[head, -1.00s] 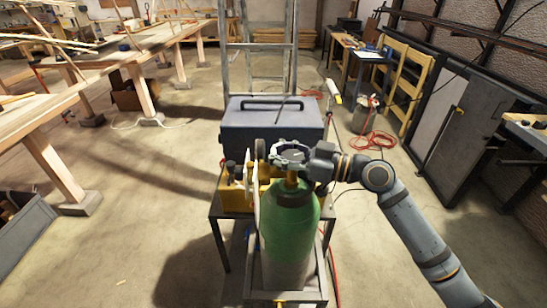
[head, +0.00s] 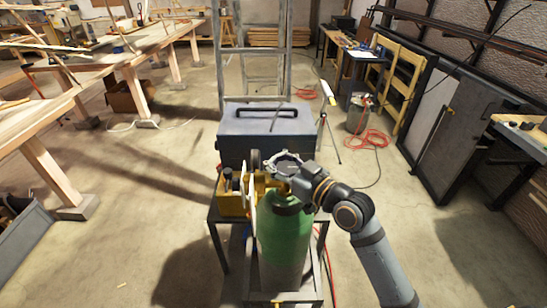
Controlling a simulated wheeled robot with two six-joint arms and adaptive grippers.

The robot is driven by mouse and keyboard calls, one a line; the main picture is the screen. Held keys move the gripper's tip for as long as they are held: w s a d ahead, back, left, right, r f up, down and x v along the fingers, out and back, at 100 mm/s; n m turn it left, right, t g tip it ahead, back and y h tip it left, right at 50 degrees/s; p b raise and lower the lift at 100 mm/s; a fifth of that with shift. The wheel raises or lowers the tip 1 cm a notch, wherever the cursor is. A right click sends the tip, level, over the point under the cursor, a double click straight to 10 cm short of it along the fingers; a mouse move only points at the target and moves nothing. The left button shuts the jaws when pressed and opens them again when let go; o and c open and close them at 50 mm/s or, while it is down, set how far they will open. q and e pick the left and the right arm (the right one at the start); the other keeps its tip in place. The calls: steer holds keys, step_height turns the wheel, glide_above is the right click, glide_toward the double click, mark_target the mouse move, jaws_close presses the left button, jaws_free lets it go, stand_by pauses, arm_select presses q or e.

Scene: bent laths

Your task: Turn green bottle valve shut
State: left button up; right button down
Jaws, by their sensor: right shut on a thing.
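The green bottle (head: 284,236) stands upright in a metal frame in front of me. Its shoulder and upper body are green and its lower part is pale. My right gripper (head: 287,165) is at the bottle's top and shut on the valve there. The gripper's body and fingers hide most of the valve. My right arm comes in from the lower right. My left gripper is not in the head view.
A dark toolbox (head: 266,133) with a handle stands just behind the bottle. A yellow item (head: 233,198) sits left of the bottle top. A long wooden workbench (head: 125,75) runs along the left. Red hose (head: 366,141) lies coiled at right. Floor left of the bottle is clear.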

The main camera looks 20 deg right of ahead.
steer(key=shift+f, duration=0.35)
steer(key=c, duration=1.3)
jaws_free()
steer(key=o, duration=0.4)
steer(key=shift+s+d+r, duration=0.1)
steer(key=shift+s+r, duration=0.05)
steer(key=shift+r, duration=0.05)
step_height(320, 180, up, 10)
